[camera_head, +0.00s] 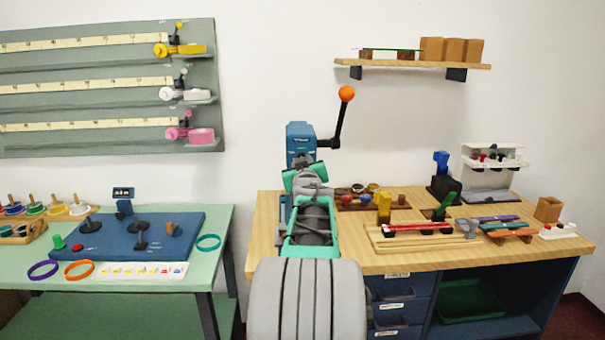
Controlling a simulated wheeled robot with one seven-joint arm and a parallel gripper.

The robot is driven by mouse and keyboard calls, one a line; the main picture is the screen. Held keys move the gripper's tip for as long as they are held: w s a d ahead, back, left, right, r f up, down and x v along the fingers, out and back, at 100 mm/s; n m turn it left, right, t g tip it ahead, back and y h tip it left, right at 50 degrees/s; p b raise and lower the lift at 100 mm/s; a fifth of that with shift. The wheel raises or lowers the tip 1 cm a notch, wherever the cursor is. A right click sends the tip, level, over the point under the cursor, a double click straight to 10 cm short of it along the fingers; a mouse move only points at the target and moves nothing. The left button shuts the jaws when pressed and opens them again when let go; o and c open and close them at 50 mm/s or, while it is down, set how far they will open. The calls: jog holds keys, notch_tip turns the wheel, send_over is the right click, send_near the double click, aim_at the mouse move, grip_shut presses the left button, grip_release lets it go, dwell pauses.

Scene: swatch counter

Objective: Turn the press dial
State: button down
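A blue press (299,136) stands at the left end of the wooden workbench. A black lever with an orange ball (347,93) rises from its right side. My arm reaches straight out from the bottom of the view and covers most of the press's lower part. My gripper (306,168) is at the far end of the arm, in front of the press. Its fingers are too small and too hidden to tell whether they are open or shut. I cannot make out the dial; it may be hidden behind my arm. I cannot tell whether the gripper touches the press.
The wooden workbench (262,235) holds a tray with a red-handled tool (418,228), a black stand (446,186) and a white rack (492,165) to the right. A green table (215,222) with a blue board (185,250) stands left. A shelf (412,64) hangs above.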

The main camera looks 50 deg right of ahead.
jog(key=shift+m+b, duration=0.85)
jog(key=shift+m, duration=0.45)
jog(key=c, duration=1.1)
grip_release()
jog(key=b+v, duration=0.1)
jog(key=v, duration=0.6)
jog(key=shift+s+a, duration=0.25)
jog(key=shift+a, duration=0.05)
